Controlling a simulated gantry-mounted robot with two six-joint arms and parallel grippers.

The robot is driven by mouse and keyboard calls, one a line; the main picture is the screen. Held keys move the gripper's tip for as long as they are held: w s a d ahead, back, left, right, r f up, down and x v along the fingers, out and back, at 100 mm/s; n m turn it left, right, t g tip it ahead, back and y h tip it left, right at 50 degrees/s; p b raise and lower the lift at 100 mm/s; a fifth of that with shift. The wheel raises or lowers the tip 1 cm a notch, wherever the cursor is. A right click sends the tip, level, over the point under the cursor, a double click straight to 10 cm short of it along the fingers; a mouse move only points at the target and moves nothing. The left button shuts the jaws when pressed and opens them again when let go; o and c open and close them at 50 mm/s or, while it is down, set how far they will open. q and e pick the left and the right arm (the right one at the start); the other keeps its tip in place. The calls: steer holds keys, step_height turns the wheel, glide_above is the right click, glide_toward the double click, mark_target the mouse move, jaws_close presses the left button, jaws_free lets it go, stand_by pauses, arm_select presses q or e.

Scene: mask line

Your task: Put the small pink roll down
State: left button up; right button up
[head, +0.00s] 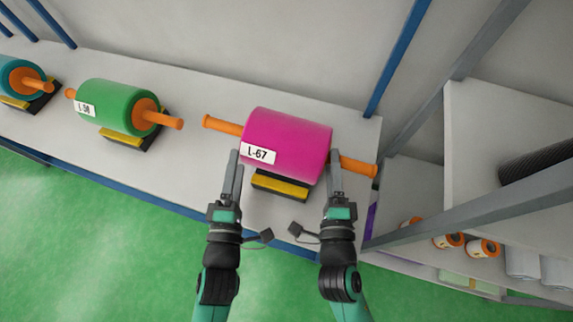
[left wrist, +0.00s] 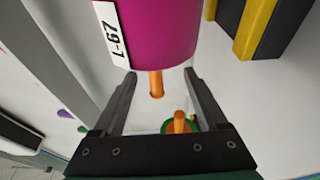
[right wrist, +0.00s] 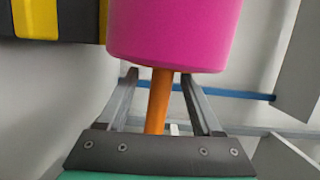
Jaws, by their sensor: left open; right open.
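The pink roll (head: 288,142) carries a white L-67 label and has an orange shaft (head: 222,125) sticking out at both ends. It lies over a black and yellow cradle (head: 281,186) on the white shelf; I cannot tell if they touch. My left gripper (head: 236,160) is open at the roll's left end. In the left wrist view the shaft end (left wrist: 156,84) shows between its fingers. My right gripper (head: 335,160) is open at the right end. In the right wrist view the shaft (right wrist: 158,102) runs between its fingers. Both grippers hide part of the shaft.
A green roll (head: 112,108) labelled L-58 and a teal roll (head: 20,78) sit on cradles to the left on the shelf (head: 190,165). A blue post (head: 397,57) stands behind right. A grey-framed rack (head: 470,212) with small orange-and-white rolls (head: 484,247) is close on the right.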

steer(key=a+f+b, duration=0.1)
steer(key=a+f+y+b, duration=0.1)
steer(key=f+b, duration=0.1)
steer(key=shift+s+a+n+y+b, duration=0.1)
steer(key=shift+a+n+y+b, duration=0.2)
steer(key=shift+n, duration=0.1)
arm_select(q)
steer(key=f, duration=0.1)
steer(key=d+f, duration=0.1)
steer(key=f, duration=0.1)
steer(key=shift+s+d+f+h, duration=0.15)
steer(key=shift+d+f+h, duration=0.1)
steer(key=shift+h, duration=0.05)
arm_select(e)
steer(key=shift+r, duration=0.15)
arm_select(q)
steer(key=s+a+r+n+t+y, duration=0.1)
steer(key=a+r+n+y, duration=0.3)
steer(key=a+y, duration=0.2)
steer(key=shift+s+a+r+n+t+y, duration=0.3)
steer(key=shift+a+r+n, duration=0.1)
steer(key=shift+a, duration=0.7)
steer(key=o, duration=0.4)
arm_select(e)
steer(key=shift+s+d+r+n+y, duration=0.1)
steer(key=shift+s+d+n+y, duration=0.35)
steer(key=shift+s+n+y, duration=0.4)
steer(key=o, duration=0.4)
arm_select(q)
steer(key=shift+s, duration=0.1)
